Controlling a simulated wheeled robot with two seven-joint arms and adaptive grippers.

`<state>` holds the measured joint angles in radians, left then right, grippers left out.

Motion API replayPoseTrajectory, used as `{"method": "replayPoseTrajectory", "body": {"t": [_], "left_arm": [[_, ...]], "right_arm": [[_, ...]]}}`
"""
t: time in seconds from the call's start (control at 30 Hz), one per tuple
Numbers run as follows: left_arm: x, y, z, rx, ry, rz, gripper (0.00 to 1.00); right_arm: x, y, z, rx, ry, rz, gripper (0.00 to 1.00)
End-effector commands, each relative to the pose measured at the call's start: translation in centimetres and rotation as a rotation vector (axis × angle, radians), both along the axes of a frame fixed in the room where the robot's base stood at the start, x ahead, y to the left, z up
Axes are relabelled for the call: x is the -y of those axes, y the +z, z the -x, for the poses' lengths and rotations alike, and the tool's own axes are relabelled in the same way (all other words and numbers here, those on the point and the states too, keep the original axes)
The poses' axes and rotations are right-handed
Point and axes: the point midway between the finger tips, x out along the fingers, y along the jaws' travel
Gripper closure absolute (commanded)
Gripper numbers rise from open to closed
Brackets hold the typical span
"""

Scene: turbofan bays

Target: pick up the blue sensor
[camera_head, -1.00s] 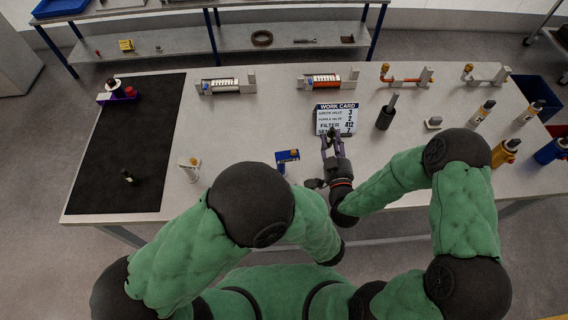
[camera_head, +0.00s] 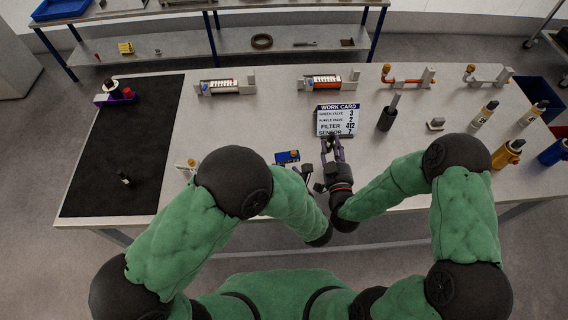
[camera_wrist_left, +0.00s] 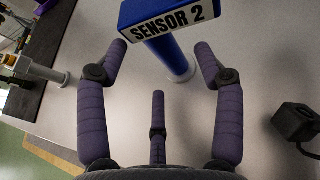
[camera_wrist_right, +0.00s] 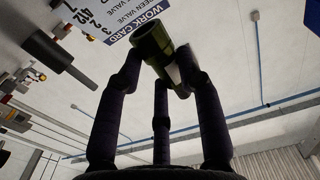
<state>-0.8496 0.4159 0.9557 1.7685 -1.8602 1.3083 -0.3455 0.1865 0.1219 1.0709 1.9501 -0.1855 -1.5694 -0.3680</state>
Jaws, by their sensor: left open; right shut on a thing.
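The blue sensor (camera_head: 287,157) stands on the table left of my right gripper, its lower part hidden by my left arm in the head view. In the left wrist view the sensor (camera_wrist_left: 172,20) has a blue head labelled "SENSOR 2" on a blue post. My left gripper (camera_wrist_left: 160,62) is open, its fingers spread on both sides of the post and apart from it. My right gripper (camera_head: 333,148) is shut on a dark green cylinder (camera_wrist_right: 152,45) with a pale band. The work card (camera_head: 337,120) is just beyond it; whether it is joined to the cylinder I cannot tell.
A white-and-orange part (camera_head: 188,166) stands left of the sensor. A black mat (camera_head: 120,155) covers the table's left end. A dark post (camera_head: 387,115) and several cylinders stand to the right.

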Motion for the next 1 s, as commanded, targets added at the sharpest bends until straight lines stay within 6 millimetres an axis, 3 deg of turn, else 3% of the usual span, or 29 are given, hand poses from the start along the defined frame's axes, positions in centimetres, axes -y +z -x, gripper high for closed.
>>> {"method": "replayPoseTrajectory", "body": {"t": [0.2,0.53,0.8,1.0], "left_arm": [[-0.9,-1.5,-2.5,-0.002,0.004,0.001,0.32],[-1.0,-1.6,-3.0,-0.001,0.001,0.0,0.32],[-1.0,-1.6,-3.0,-0.001,0.0,0.001,1.0],[-0.9,-1.5,-3.1,0.001,0.001,0.002,1.0]], "right_arm": [[0.0,-0.8,0.0,0.0,0.0,0.0,1.0],[0.0,-0.9,0.0,0.0,0.0,0.0,1.0],[0.0,-0.9,0.0,0.0,0.0,0.0,1.0],[0.0,-0.9,0.0,0.0,0.0,0.0,1.0]]}}
